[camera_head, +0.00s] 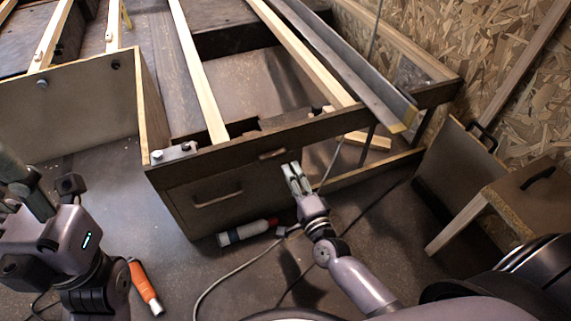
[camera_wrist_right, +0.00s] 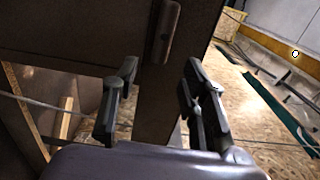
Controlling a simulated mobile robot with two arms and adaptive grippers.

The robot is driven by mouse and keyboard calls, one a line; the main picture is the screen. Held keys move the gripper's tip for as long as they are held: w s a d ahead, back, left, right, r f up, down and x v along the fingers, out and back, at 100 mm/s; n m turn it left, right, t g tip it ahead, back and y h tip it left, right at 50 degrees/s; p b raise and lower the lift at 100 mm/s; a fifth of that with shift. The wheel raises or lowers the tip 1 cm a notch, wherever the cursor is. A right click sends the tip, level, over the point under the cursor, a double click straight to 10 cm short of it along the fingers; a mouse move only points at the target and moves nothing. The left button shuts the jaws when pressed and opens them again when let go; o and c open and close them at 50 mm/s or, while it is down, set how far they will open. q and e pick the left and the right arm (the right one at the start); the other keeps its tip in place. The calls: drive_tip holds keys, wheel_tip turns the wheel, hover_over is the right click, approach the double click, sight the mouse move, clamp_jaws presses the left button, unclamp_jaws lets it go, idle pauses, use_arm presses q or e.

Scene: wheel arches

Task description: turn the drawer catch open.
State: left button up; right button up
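The drawer catch (camera_head: 272,154) is a small elongated piece on the wooden front rail, above the drawer front (camera_head: 205,205) with its bar handle (camera_head: 217,196). In the right wrist view the catch (camera_wrist_right: 164,32) stands lengthwise at top centre, ahead of the fingers. My right gripper (camera_head: 292,174) is just below and right of the catch, apart from it. In the wrist view its fingers (camera_wrist_right: 160,82) are spread with nothing between them. My left gripper (camera_head: 46,186) is at the left edge, away from the drawer; its finger opening is unclear.
An orange tube (camera_head: 146,287) lies near my left arm. A wooden panel (camera_head: 70,103) stands at left, and a wooden stool (camera_head: 505,205) at right. Long slats lie across the frame.

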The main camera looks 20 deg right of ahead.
drive_tip(key=s, duration=0.5)
drive_tip(key=shift+d, duration=0.1)
idle(0.3)
